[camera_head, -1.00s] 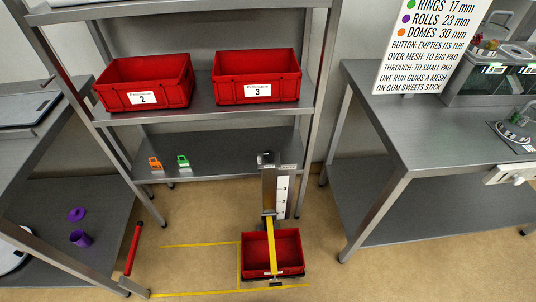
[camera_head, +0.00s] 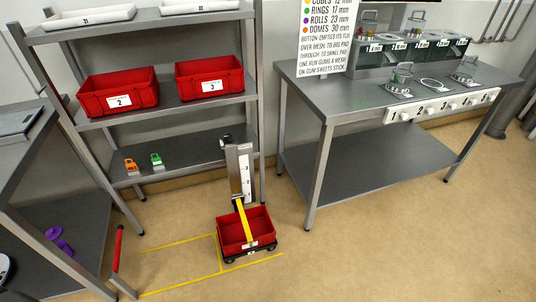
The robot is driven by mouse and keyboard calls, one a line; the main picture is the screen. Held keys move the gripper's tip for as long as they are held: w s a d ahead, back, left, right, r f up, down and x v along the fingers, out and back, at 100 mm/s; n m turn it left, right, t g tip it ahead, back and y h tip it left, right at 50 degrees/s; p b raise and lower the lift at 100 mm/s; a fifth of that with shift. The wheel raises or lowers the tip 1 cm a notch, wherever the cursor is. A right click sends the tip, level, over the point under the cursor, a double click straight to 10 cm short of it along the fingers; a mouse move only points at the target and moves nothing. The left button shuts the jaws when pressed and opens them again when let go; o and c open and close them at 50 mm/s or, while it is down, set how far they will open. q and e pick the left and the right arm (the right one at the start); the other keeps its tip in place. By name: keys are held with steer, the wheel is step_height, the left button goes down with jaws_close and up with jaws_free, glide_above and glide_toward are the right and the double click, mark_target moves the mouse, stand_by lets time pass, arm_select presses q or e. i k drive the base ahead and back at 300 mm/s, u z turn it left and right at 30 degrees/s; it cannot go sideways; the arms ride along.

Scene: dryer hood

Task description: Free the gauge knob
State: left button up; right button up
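An upright gauge post (camera_head: 241,172) with a white numbered scale stands behind a red bin on a low wheeled base on the floor. A small dark part (camera_head: 226,141) sits at the top of the post, too small to tell whether it is the knob. A yellow strip (camera_head: 243,221) runs from the post down across the red bin (camera_head: 230,235). An orange lock-like piece (camera_head: 132,167) and a green one (camera_head: 157,161) stand on the rack's lowest visible shelf. Neither of my grippers shows.
Red bins marked 2 (camera_head: 120,101) and 3 (camera_head: 211,86) sit on the rack. A red-handled bar (camera_head: 118,248) stands front left. A steel bench (camera_head: 330,100) with dispensers is at right. Yellow lines (camera_head: 185,243) mark the floor. The floor front right is clear.

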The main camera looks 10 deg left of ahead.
mark_target(229, 136)
steer(key=z, duration=0.95)
steer(key=i, duration=0.9)
steer(key=u, duration=0.05)
